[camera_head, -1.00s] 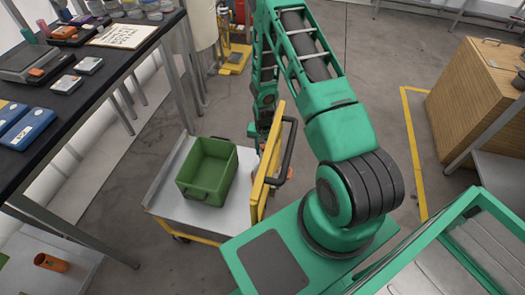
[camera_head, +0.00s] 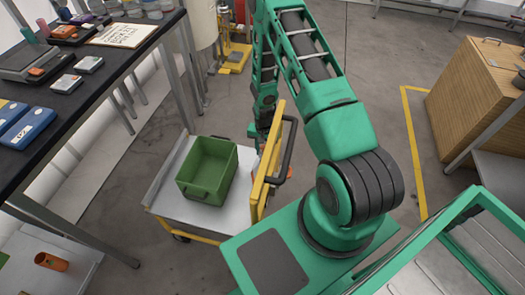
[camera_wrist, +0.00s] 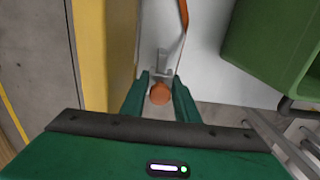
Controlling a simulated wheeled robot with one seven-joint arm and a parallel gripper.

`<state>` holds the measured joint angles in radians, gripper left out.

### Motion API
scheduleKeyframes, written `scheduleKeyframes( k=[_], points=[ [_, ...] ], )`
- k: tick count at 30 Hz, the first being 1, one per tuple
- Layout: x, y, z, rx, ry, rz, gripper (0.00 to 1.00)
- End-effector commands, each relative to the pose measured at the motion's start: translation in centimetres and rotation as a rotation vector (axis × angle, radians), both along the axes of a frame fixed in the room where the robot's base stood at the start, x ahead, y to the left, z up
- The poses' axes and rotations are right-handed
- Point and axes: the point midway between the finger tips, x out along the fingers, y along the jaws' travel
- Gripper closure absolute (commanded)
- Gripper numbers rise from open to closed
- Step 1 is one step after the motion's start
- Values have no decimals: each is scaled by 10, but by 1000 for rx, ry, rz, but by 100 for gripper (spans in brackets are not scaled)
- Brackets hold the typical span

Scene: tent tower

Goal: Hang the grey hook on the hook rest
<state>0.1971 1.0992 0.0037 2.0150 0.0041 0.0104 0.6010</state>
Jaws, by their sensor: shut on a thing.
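In the wrist view my gripper (camera_wrist: 160,82) points down, with its two green fingers close on either side of a round orange end piece. A slim grey piece, which looks like the grey hook (camera_wrist: 163,62), extends beyond the orange end between the fingertips. My gripper appears shut on this hook. An orange strip (camera_wrist: 181,36) runs up from near it. In the head view the gripper and hook are mostly hidden behind the trolley's yellow end. I cannot make out the hook rest for sure in either view.
A trolley (camera_head: 167,200) with a yellow end frame (camera_head: 266,165) and dark handle stands beside my arm. A green bin (camera_head: 207,170) sits on it and also shows close right in the wrist view (camera_wrist: 275,45).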

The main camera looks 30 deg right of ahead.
Motion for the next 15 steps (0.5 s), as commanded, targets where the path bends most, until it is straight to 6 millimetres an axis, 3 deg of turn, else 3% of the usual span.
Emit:
scheduleKeyframes(
  k=[15],
  points=[
    [0,0,-5,-1,-1,0,97]
  ],
)
